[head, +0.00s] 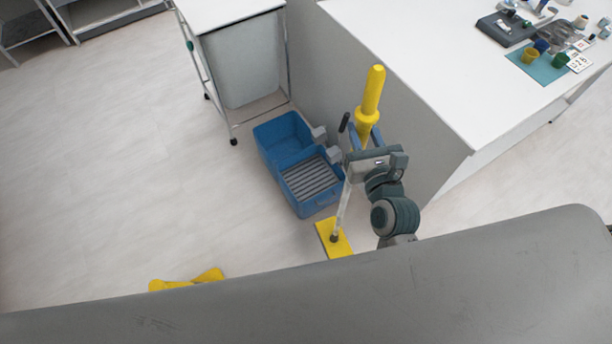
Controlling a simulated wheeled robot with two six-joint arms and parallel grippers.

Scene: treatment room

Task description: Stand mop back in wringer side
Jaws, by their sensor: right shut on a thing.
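The mop (371,92) has a thick yellow grip at the top, a pale pole and a flat yellow head (329,229). My right gripper (352,166) is shut on the mop's pole below the yellow grip. The mop leans a little, its top toward the right. Its head is beside the near right corner of the blue bucket (300,213), outside it; I cannot tell whether it touches the floor. The bucket has an open far compartment (281,132) and a near wringer side with a grey slatted grate (311,179). My left gripper is out of view.
A white wheeled cart (240,65) stands behind the bucket. A white counter (425,65) with a grey side panel is close on the right, with small cups and tools on it. A yellow object (187,282) lies at lower left, partly hidden. The left floor is clear.

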